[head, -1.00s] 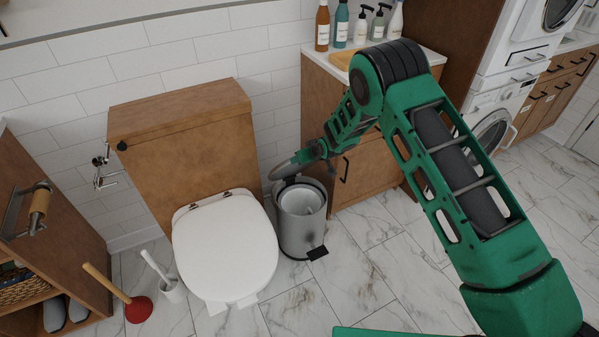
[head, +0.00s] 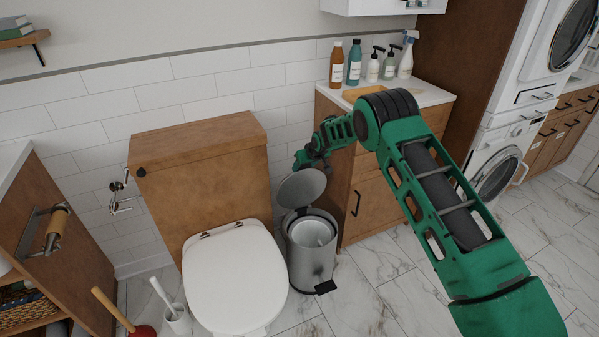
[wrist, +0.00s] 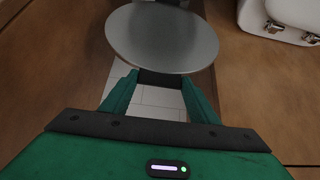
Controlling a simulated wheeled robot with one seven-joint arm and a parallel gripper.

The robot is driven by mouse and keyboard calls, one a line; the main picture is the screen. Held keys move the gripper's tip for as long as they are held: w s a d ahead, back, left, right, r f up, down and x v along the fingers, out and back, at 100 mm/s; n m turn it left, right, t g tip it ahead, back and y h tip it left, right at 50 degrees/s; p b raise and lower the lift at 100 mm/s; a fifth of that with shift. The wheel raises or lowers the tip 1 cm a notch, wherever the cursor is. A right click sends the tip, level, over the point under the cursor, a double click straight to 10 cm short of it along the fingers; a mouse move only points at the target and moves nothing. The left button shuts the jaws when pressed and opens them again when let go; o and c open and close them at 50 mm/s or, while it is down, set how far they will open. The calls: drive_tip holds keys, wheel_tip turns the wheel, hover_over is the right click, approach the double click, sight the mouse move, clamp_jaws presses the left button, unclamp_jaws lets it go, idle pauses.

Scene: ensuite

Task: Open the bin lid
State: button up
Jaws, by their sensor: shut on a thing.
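The bin (head: 312,262) is a grey metal cylinder with a black pedal, standing on the floor between the toilet and the wooden cabinet. Its round grey lid (head: 302,188) is raised and tilted up at the back, so the pale inner bucket (head: 312,232) shows. My gripper (head: 306,166) is at the upper edge of the lid, shut on it. In the wrist view the lid (wrist: 162,38) lies just beyond the fingertips of my gripper (wrist: 160,76). The exact contact is hidden.
The toilet (head: 235,275) stands close on the bin's left. The wooden cabinet (head: 365,205) with bottles on its top is close on the right. A plunger (head: 143,330) and a toilet brush (head: 175,312) stand at lower left. Floor in front of the cabinet is clear.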

drive_tip(key=shift+w+a+r, duration=0.25)
drive_tip(key=shift+w+r, duration=0.1)
drive_tip(key=o, duration=1.5)
drive_tip(key=shift+c, duration=0.2)
drive_tip(key=shift+o, duration=0.2)
drive_tip(key=shift+s+f, duration=0.1)
drive_tip(key=shift+f, duration=0.05)
drive_tip(key=v, duration=1)
drive_tip(key=shift+s+r, duration=0.2)
drive_tip(key=shift+d, duration=0.2)
